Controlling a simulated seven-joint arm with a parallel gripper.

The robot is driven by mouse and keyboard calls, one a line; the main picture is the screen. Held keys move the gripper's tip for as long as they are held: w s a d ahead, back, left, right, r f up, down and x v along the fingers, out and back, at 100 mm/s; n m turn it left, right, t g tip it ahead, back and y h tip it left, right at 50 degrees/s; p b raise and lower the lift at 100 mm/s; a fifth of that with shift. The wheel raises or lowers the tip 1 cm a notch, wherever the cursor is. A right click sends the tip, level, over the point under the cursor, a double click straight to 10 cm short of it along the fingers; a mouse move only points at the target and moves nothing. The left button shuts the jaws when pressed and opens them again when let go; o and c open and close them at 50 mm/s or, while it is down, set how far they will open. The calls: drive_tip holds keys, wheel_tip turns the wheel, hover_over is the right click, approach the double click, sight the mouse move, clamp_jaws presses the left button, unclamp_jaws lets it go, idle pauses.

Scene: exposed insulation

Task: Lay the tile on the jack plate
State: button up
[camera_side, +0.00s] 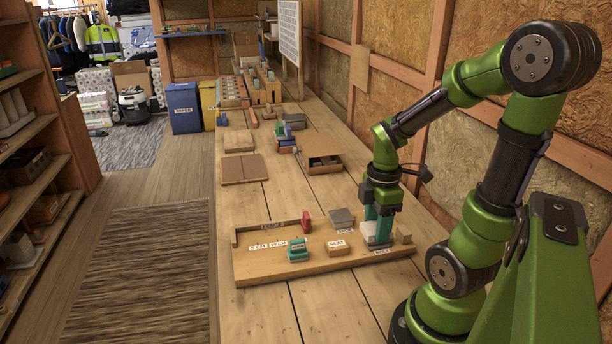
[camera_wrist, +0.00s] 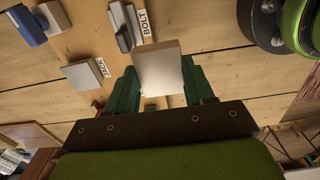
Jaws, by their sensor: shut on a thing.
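The tile (camera_wrist: 160,66) is a pale, flat square piece held between the two green fingers of my gripper (camera_wrist: 162,88) in the wrist view. In the side view my gripper (camera_side: 377,228) points down over the right end of the wooden board, and the tile is hard to tell from the pale grey piece by the BOLT label there. The jack plate (camera_side: 341,217) is a grey square on the board, left of my gripper and behind its label. In the wrist view the jack plate (camera_wrist: 83,76) lies left of the tile, apart from it, with its top bare.
An open cardboard box (camera_side: 322,150) is farther back. Bench planks in front of the board are clear.

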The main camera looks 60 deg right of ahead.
hover_over(341, 215)
drive_tip(key=shift+s+a+f, duration=0.1)
drive_tip(key=shift+s+f, duration=0.05)
drive_tip(key=shift+f, duration=2.35)
drive_tip(key=shift+f, duration=0.15)
drive_tip(key=o, duration=1.1)
wheel_tip(341, 215, up, 12)
drive_tip(key=s+a+r+m+t, duration=0.2)
drive_tip(key=a+m, duration=0.2)
drive_tip(key=a, duration=0.4)
drive_tip(key=s+a+r+m+t+y, duration=0.1)
drive_tip(key=a+m, duration=0.3)
drive_tip(key=a, duration=0.4)
drive_tip(key=s+a+r+m+t+y, duration=0.1)
drive_tip(key=s+a+r+m+t, duration=0.2)
drive_tip(key=a, duration=0.6)
drive_tip(key=shift+s+r+m+t, duration=0.35)
drive_tip(key=shift+m+t, duration=0.25)
drive_tip(key=shift+m, duration=0.4)
